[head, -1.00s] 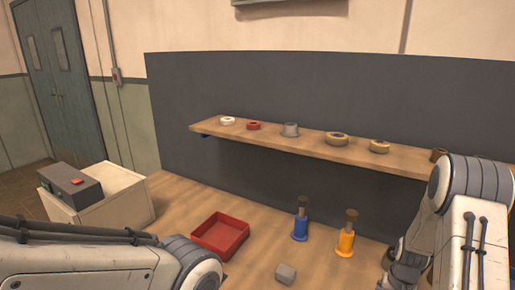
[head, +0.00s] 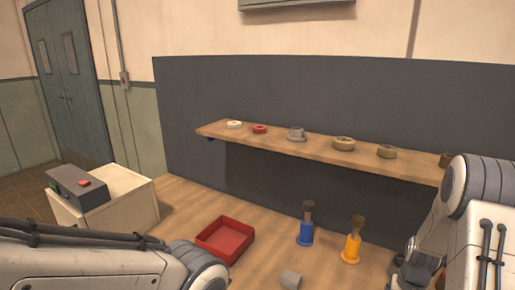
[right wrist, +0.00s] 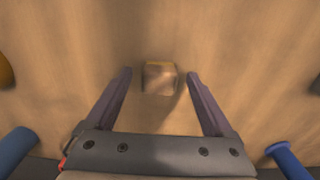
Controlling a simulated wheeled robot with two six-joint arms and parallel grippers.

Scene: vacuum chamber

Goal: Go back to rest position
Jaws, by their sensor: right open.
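My right gripper (right wrist: 159,85) is open in the right wrist view, its two dark fingers apart with nothing held. A small tan-looking block (right wrist: 159,77) shows between the fingertips against the wooden surface; whether it is below them or level with them I cannot tell. In the head view my right arm comes in at the right edge, its dark wrist (head: 414,270) low beside the yellow-based post. My left arm crosses the lower left of the head view, and its gripper is out of the picture.
A red tray (head: 226,239), a grey block (head: 290,280), a blue-based post (head: 306,232) and a yellow-based post (head: 352,246) stand on the wooden table. A shelf (head: 270,139) behind holds several rings. A box with a red button (head: 77,190) is at left.

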